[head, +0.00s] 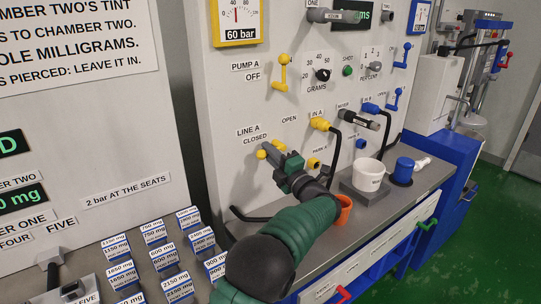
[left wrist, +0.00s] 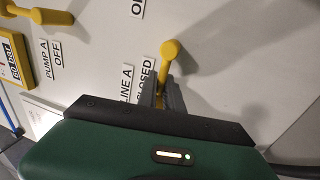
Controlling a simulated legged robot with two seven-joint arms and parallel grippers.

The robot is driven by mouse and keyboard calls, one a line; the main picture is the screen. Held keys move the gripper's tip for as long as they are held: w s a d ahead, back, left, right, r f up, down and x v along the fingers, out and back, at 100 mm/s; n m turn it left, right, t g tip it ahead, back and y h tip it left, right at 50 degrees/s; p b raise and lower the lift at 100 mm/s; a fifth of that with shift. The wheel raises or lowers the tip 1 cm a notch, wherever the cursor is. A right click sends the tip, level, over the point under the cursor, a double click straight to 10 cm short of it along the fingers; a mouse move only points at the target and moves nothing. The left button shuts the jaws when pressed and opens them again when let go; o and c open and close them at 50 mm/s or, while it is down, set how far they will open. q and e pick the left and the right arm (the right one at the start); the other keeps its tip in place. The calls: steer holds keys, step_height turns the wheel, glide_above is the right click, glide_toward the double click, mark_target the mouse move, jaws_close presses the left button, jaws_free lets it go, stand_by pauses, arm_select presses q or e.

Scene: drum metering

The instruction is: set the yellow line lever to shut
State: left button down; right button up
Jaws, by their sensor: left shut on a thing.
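The yellow line lever (head: 278,145) is on the grey panel by the LINE A and CLOSED labels (head: 252,137). My left gripper (head: 269,155) reaches it from the front and is shut on it. In the left wrist view, the lever's round yellow end (left wrist: 170,49) stands out past the fingers (left wrist: 160,95), with its shaft running down between them beside the word CLOSED. The fingers hide the rest of the shaft, so I cannot tell its exact setting. The OPEN label (head: 289,119) is up and to the right. My right gripper is not in view.
The yellow pump lever (head: 282,72) is above, at PUMP A OFF. A yellow inlet fitting (head: 320,124) is to the right. An orange cup (head: 343,209) stands close beside my left arm, with a white cup (head: 369,174) and a blue container (head: 403,170) farther right. Dose boxes (head: 154,232) stand at left.

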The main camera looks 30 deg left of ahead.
arm_select(q)
steer(key=shift+s+a+f, duration=0.15)
steer(key=shift+f, duration=0.2)
steer(key=c, duration=1.6)
jaws_free()
steer(key=shift+o, duration=0.4)
steer(key=shift+s+r, duration=0.2)
steer(key=shift+r, duration=0.05)
steer(key=v, duration=1.7)
steer(key=shift+p, duration=0.45)
steer(key=shift+a+f, duration=0.1)
